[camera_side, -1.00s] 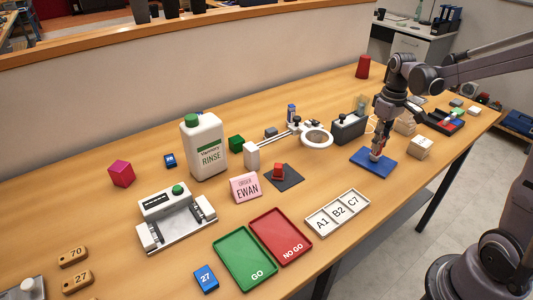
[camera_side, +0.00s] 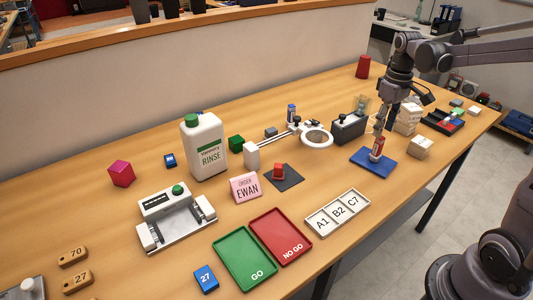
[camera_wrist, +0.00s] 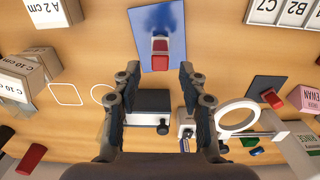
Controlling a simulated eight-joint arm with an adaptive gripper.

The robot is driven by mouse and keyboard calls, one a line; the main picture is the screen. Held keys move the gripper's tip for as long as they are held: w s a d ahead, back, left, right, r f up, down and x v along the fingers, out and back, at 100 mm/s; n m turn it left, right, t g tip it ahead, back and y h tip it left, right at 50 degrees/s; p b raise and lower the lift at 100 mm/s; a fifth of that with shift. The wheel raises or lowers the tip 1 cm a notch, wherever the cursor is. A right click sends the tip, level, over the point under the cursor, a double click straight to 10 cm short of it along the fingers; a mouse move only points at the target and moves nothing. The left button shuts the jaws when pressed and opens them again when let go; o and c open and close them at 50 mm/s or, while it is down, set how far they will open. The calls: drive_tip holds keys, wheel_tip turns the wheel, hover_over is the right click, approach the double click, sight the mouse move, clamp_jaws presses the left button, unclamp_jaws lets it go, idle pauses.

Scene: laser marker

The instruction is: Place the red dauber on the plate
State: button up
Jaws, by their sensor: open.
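The red dauber (camera_side: 377,148), a small upright red piece with a white band, stands on the blue plate (camera_side: 365,162) on the right part of the table. In the wrist view the dauber (camera_wrist: 160,47) shows its red and white parts near the lower middle of the glossy blue plate (camera_wrist: 170,18). My gripper (camera_wrist: 158,72) is open, with one finger to each side of the dauber's line and clear gaps between. In the side view my gripper (camera_side: 380,126) is just above the dauber, pointing down.
A dark square with a red block (camera_side: 279,169) lies left of the blue plate. A magnifier ring (camera_side: 317,137) and a dark box (camera_side: 348,127) stand behind it. Pale boxes (camera_side: 420,147) are to the right. The A1-B2-C7 tray (camera_side: 337,212) lies in front.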

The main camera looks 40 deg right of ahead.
wheel_tip(320, 180, up, 7)
drive_tip(key=s+a+f+t, duration=0.3)
drive_tip(key=s+a, duration=0.1)
drive_tip(key=a, duration=0.5)
drive_tip(key=s+a+f+t, duration=0.2)
drive_tip(key=s+a+t, duration=0.1)
drive_tip(key=a, duration=0.7)
drive_tip(key=shift+s+a+f+t, duration=0.25)
drive_tip(key=shift+s+f+t, duration=0.15)
drive_tip(key=shift+t, duration=0.2)
